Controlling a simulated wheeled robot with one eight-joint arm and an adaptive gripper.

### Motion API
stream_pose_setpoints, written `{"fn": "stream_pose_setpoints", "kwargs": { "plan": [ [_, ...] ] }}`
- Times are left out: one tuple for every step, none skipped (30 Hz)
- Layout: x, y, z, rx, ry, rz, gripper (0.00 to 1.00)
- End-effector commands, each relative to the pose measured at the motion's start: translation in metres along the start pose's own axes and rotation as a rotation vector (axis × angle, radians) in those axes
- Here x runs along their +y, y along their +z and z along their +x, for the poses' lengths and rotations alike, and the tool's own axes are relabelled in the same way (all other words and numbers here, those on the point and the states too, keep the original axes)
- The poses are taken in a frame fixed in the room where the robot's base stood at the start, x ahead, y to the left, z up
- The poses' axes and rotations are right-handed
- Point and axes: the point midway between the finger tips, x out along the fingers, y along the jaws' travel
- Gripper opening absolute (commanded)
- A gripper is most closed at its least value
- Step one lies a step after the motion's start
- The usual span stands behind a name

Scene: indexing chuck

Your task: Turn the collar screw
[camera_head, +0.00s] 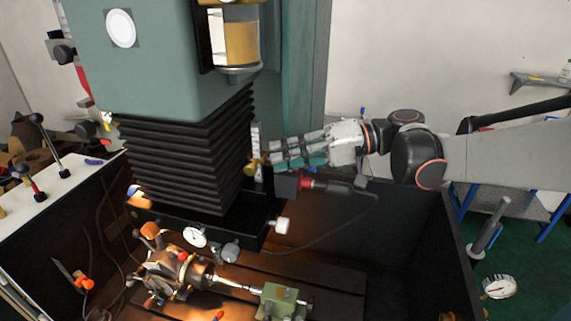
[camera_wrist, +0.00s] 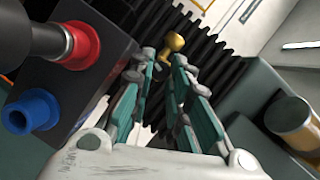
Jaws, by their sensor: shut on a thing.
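A brass screw with a rounded knob, which I take for the collar screw (camera_head: 251,168), sits beside the black bellows (camera_head: 185,150) of the machine head, at its right side. In the wrist view the brass screw (camera_wrist: 175,42) shows between and just beyond my fingertips. My gripper (camera_head: 270,161) comes in from the right, level with the screw, its fingers closed on it. In the wrist view both green-padded fingers of my gripper (camera_wrist: 163,62) converge on the screw. The fingertips hide part of it, so the exact contact is hard to see.
A black block with a red-collared fitting (camera_head: 306,184) lies just below my fingers; a blue-ended fitting (camera_wrist: 35,111) shows beside it. A cable hangs below. The indexing chuck (camera_head: 170,272) and a green block (camera_head: 283,301) stand on the bed below. The right side of the enclosure is open.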

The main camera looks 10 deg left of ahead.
Motion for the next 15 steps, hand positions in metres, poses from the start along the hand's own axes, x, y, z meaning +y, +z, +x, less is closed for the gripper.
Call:
{"fn": "stream_pose_setpoints", "kwargs": {
  "plan": [
    [0.0045, 0.0006, 0.0004, 0.000, -0.014, 0.037, 0.00],
    [0.0046, 0.0005, 0.0004, -0.001, -0.024, 0.060, 0.00],
    [0.0047, 0.0005, 0.0004, -0.003, -0.036, 0.090, 0.00],
    [0.0050, 0.0006, 0.0004, -0.004, -0.044, 0.111, 0.00],
    [0.0052, 0.0005, 0.0004, -0.005, -0.053, 0.132, 0.00],
    [0.0052, 0.0003, 0.0003, -0.006, -0.064, 0.158, 0.00],
    [0.0053, 0.0002, 0.0003, -0.006, -0.071, 0.177, 0.00],
    [0.0055, 0.0002, 0.0003, -0.007, -0.077, 0.194, 0.00],
    [0.0055, 0.0001, 0.0003, -0.008, -0.086, 0.216, 0.00],
    [0.0054, 0.0001, 0.0003, -0.008, -0.092, 0.231, 0.00],
    [0.0053, 0.0001, 0.0002, -0.009, -0.098, 0.245, 0.00],
    [0.0054, 0.0001, 0.0002, -0.010, -0.105, 0.263, 0.00],
    [0.0054, 0.0001, 0.0002, -0.010, -0.109, 0.274, 0.00],
    [0.0054, 0.0001, 0.0002, -0.011, -0.113, 0.285, 0.00],
    [0.0052, 0.0001, 0.0001, -0.011, -0.119, 0.298, 0.00]
  ]
}}
